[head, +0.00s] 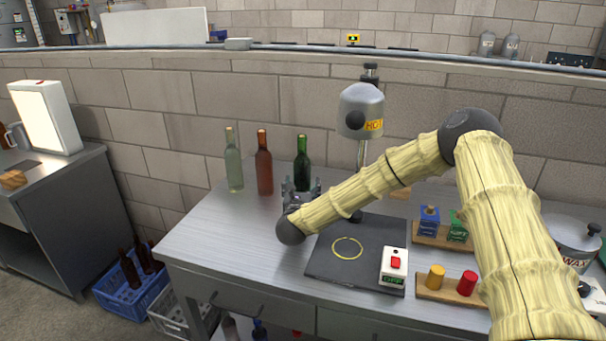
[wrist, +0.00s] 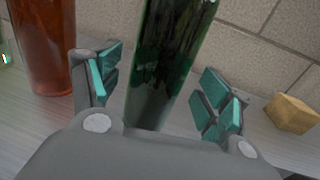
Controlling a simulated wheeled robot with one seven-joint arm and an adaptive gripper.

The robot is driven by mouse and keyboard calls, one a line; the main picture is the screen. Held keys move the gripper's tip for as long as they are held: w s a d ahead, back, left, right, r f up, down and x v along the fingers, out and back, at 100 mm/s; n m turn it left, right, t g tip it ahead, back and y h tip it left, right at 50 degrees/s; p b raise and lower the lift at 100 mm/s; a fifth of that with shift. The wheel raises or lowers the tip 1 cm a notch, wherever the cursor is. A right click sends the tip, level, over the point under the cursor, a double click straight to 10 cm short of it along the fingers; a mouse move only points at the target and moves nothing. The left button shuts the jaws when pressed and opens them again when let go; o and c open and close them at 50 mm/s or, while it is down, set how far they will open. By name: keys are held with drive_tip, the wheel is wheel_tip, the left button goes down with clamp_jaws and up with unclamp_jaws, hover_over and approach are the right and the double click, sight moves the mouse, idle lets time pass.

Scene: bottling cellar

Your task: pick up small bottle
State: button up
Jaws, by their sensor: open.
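Three bottles stand upright in a row at the back left of the metal table. The dark green bottle (head: 302,164) is on the right and looks slightly the shortest. The red-brown bottle (head: 264,165) is in the middle, and the pale clear bottle (head: 233,163) is on the left. My gripper (head: 302,189) is at the green bottle, hiding its lower part in the head view. In the wrist view the open fingers (wrist: 160,92) stand on either side of the green bottle (wrist: 168,62), with gaps visible. The red-brown bottle (wrist: 43,45) is just outside the left finger.
A grey heating head (head: 361,103) on a post stands over a dark plate (head: 325,262), right of my gripper. A wooden block (wrist: 291,113) lies right of the fingers. A switch box (head: 394,267), wooden holders and a wax pot (head: 571,240) fill the right side.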

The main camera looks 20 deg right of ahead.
drive_tip(key=shift+w+d+f, duration=0.15)
drive_tip(key=shift+w, duration=0.3)
drive_tip(key=shift+w+d+f, duration=0.1)
drive_tip(key=shift+w, duration=0.3)
drive_tip(key=shift+s+r, duration=0.15)
drive_tip(key=shift+c, duration=0.2)
drive_tip(key=c, duration=1.4)
drive_tip(key=shift+c, duration=1.2)
